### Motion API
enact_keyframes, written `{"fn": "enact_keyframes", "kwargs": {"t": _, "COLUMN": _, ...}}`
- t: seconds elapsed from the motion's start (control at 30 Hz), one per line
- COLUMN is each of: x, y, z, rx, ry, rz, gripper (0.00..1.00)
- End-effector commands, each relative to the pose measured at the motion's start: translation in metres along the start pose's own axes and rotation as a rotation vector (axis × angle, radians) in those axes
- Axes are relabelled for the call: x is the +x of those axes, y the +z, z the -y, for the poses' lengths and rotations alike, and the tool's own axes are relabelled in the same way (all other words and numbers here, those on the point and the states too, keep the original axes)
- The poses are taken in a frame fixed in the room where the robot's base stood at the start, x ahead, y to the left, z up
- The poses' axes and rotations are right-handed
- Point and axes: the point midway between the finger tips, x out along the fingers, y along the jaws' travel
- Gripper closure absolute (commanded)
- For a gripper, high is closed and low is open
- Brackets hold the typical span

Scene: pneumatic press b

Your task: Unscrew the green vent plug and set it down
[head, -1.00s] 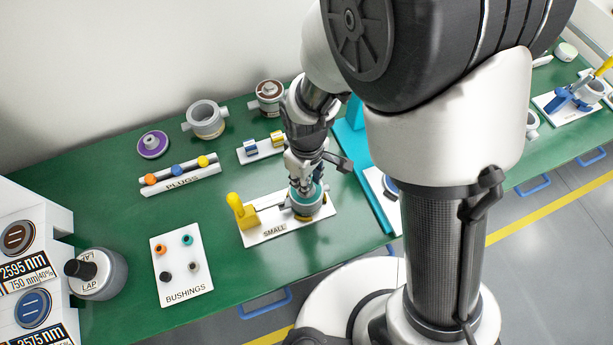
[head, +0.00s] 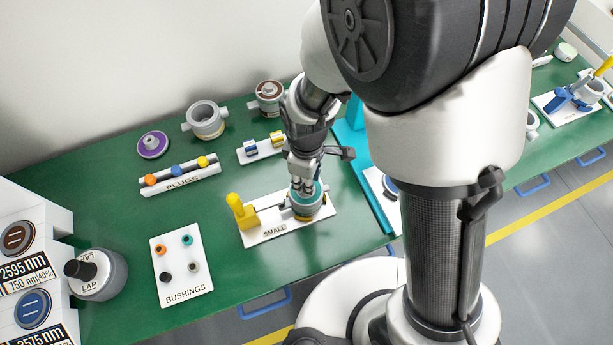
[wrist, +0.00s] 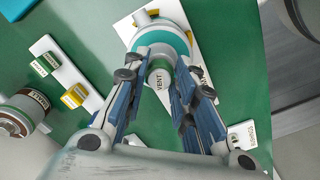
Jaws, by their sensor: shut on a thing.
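The green vent plug (wrist: 158,78) shows in the wrist view between my fingers, with a grey round face marked VENT and a teal-green part (wrist: 166,46) around it. My gripper (wrist: 160,70) is shut on it, one finger on each side. In the head view my gripper (head: 304,184) points down onto the top of the grey round body (head: 307,211). That body sits on the white plate marked SMALL (head: 276,232). The fingers hide much of the plug, and I cannot tell how far its thread is engaged.
A yellow toggle clamp (head: 241,212) stands left of the body on the same plate. The PLUGS rack (head: 181,179) and BUSHINGS board (head: 182,266) lie farther left. A teal press frame (head: 362,165) is close on the right. Green bench is bare between the racks and plate.

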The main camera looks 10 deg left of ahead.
Motion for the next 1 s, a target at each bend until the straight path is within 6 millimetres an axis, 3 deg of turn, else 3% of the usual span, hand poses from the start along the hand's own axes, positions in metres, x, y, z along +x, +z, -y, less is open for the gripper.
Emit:
{"fn": "enact_keyframes", "kwargs": {"t": 0.2, "x": 0.0000, "y": 0.0000, "z": -0.0001, "rx": -0.004, "ry": 0.000, "rz": 0.000, "gripper": 0.88}}
{"fn": "enact_keyframes", "kwargs": {"t": 0.4, "x": -0.0001, "y": 0.0000, "z": -0.0004, "rx": -0.138, "ry": 0.000, "rz": 0.000, "gripper": 0.88}}
{"fn": "enact_keyframes", "kwargs": {"t": 0.67, "x": -0.0001, "y": 0.0000, "z": -0.0004, "rx": -0.154, "ry": 0.000, "rz": 0.000, "gripper": 0.88}}
{"fn": "enact_keyframes", "kwargs": {"t": 1.0, "x": -0.0003, "y": -0.0001, "z": -0.0007, "rx": -0.301, "ry": 0.000, "rz": 0.000, "gripper": 0.88}}
